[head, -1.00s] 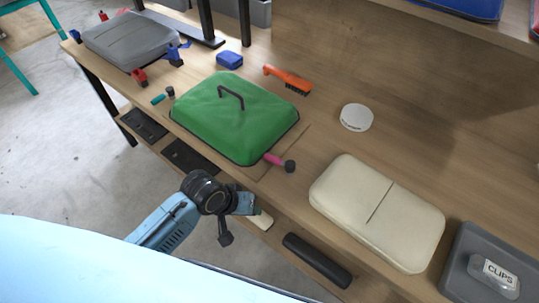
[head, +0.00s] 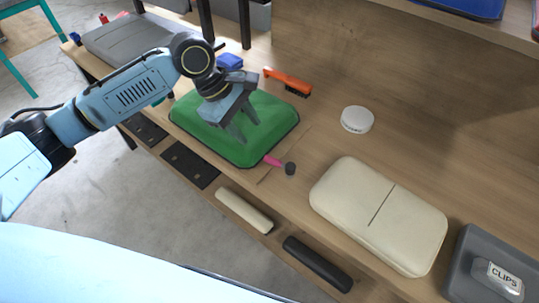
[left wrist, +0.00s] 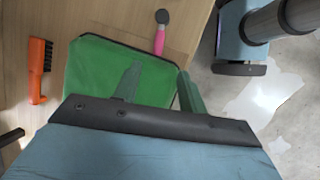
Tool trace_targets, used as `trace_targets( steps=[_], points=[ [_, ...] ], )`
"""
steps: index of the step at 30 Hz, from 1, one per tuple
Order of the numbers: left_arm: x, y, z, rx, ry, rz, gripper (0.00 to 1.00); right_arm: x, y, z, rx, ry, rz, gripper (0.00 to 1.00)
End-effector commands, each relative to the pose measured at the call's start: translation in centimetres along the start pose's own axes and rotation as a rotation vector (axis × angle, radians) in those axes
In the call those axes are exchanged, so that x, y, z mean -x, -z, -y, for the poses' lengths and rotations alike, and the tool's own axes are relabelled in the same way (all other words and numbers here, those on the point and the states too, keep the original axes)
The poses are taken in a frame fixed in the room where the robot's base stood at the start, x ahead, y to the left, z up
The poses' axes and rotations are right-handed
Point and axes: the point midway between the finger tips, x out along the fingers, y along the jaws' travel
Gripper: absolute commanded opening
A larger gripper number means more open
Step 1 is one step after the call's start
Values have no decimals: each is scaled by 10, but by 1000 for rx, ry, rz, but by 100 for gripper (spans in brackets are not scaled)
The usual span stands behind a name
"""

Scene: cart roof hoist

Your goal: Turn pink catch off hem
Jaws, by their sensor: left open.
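The pink catch (head: 273,161) with its black round knob (head: 290,168) lies at the near right corner of the green cover (head: 275,118), its inner end at the hem. In the left wrist view the pink catch (left wrist: 159,42) points away from the cover's edge; whether it overlaps the hem is hard to tell. My left gripper (head: 246,128) is open and empty above the green cover, up and left of the catch. Its two fingers (left wrist: 160,72) show over the green cloth in the wrist view. The gripper hides the cover's black handle. My right gripper is not in view.
An orange brush (head: 288,82) and a white round tin (head: 357,119) lie behind and right of the cover. A cream case (head: 378,213) and a grey clips box (head: 490,265) stand at the right. The bench front edge is near the catch; a lower shelf holds rolls (head: 245,209).

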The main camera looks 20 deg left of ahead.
Motion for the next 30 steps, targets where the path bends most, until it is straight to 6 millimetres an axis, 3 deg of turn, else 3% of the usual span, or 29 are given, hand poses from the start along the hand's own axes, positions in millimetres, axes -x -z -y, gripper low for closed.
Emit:
trace_targets(
  steps=[5, 14, 21, 30],
  points=[
    [-1, 2, -2, 59, 8, 2, 41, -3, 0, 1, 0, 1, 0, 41],
    [-60, 2, -1, 57, 9, 3, 41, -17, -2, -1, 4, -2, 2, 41],
    [-105, 2, -1, 55, 6, 2, 41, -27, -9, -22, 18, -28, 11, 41],
    [-126, 2, -2, 54, 5, 1, 41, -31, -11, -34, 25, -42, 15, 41]
  ],
)
